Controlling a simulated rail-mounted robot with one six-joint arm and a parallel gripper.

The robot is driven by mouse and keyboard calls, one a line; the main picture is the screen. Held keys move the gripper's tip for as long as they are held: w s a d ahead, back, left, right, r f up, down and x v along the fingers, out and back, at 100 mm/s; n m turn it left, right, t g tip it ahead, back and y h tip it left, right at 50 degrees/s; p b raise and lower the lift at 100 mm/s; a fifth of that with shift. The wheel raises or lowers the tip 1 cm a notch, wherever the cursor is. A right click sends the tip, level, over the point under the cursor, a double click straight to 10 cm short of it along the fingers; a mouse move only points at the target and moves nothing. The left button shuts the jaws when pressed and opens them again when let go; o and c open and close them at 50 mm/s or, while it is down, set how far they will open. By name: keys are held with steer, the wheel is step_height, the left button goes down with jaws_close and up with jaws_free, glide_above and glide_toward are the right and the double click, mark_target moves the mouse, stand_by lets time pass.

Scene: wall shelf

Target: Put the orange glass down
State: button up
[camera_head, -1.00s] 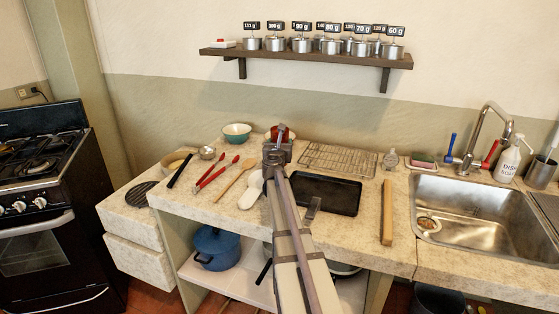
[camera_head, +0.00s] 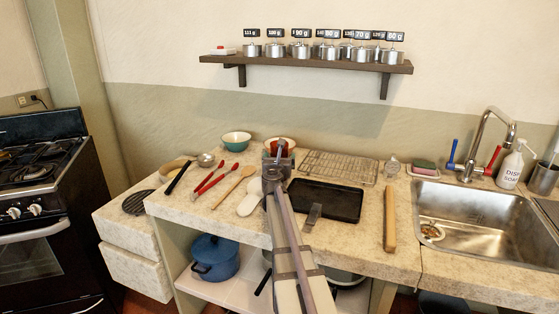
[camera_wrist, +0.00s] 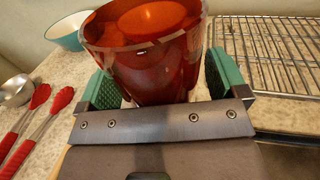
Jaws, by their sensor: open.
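The orange glass (camera_wrist: 150,60) is a see-through red-orange tumbler, upright between the green finger pads of my gripper (camera_wrist: 160,84) in the wrist view. My gripper is open, with one pad on each side of the glass. In the head view, the glass (camera_head: 279,147) shows at the back of the counter, just beyond my gripper (camera_head: 276,158). Its base is hidden behind the gripper, so its contact with the counter (camera_head: 230,218) cannot be seen directly.
A teal bowl (camera_head: 236,139) stands to the left at the back, and a pale bowl (camera_head: 288,142) behind the glass. A wire rack (camera_head: 340,167) and black tray (camera_head: 325,200) lie to the right. Red-handled tongs (camera_head: 210,183) and a wooden spoon (camera_head: 233,186) lie left.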

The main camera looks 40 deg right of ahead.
steer(key=shift+r, duration=0.3)
steer(key=shift+o, duration=0.2)
steer(key=v, duration=1.2)
steer(key=shift+a, duration=0.1)
steer(key=shift+o, duration=0.4)
steer(key=shift+f, duration=0.1)
